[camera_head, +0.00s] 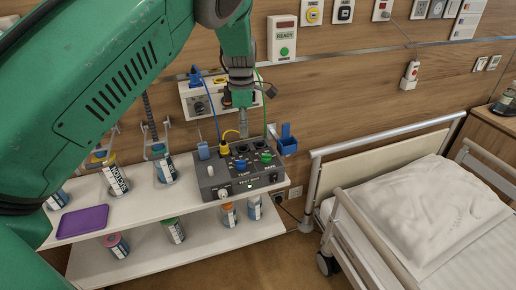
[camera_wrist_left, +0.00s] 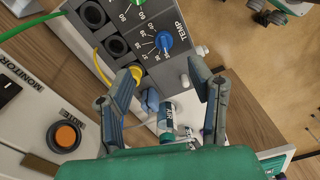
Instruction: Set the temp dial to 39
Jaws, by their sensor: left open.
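The temp dial is a blue knob (camera_wrist_left: 163,41) with a numbered scale and the word TEMP beside it. It sits on a grey control box and also shows in the head view (camera_head: 241,165). I cannot read its setting for sure. My left gripper (camera_head: 243,124) points down over the back of the box in the head view. In the left wrist view its two fingers (camera_wrist_left: 163,70) are spread apart with nothing held between them. The blue dial lies just beyond the fingertips, apart from them. My right gripper is not in view.
A green knob (camera_head: 266,158) sits beside the blue one. Yellow (camera_wrist_left: 88,45) and green cables run to the box and wall. The shelf (camera_head: 130,215) holds several bottles and a purple tray (camera_head: 82,222). A bed (camera_head: 400,215) stands at the right.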

